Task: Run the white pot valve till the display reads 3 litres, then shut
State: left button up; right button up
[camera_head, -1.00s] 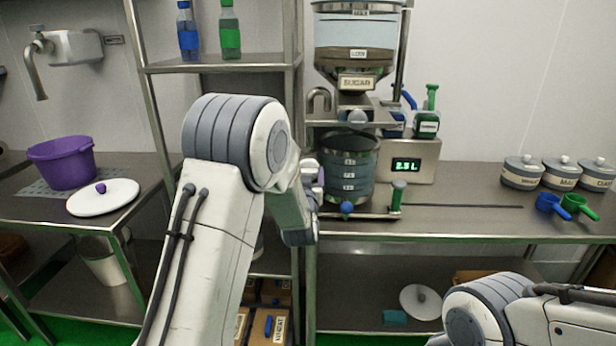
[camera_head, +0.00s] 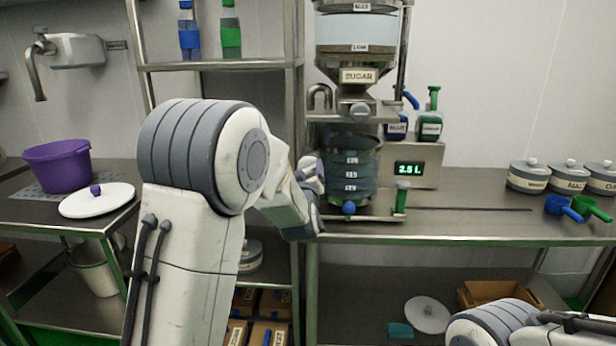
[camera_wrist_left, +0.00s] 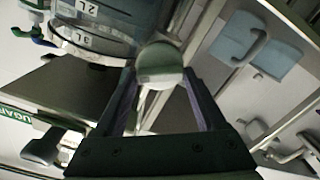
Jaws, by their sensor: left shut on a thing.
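My left gripper (camera_head: 312,182) is at the left side of the clear measuring vessel (camera_head: 352,165), partly hidden by my arm. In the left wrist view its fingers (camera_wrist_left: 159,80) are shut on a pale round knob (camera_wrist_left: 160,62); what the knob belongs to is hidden. The vessel, marked in litres, stands under the hopper labelled SUGAR (camera_head: 357,76) and also shows in the wrist view (camera_wrist_left: 95,30). The display (camera_head: 409,168) appears to read 2.5 L. My right gripper is out of view.
A purple tub (camera_head: 57,167) and a white lid (camera_head: 97,202) are on the left counter. Bottles (camera_head: 430,122) stand behind the display. Lidded pots (camera_head: 528,177) and blue and green scoops (camera_head: 563,208) are at the right. The counter between is mostly clear.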

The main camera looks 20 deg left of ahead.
pick_arm(q)
jog(key=shift+r, duration=0.1)
jog(key=o, duration=1.3)
jog(key=shift+s, duration=0.1)
jog(key=b+v, duration=0.1)
jog(key=v, duration=0.9)
jog(key=shift+s, duration=0.1)
dwell(0.3)
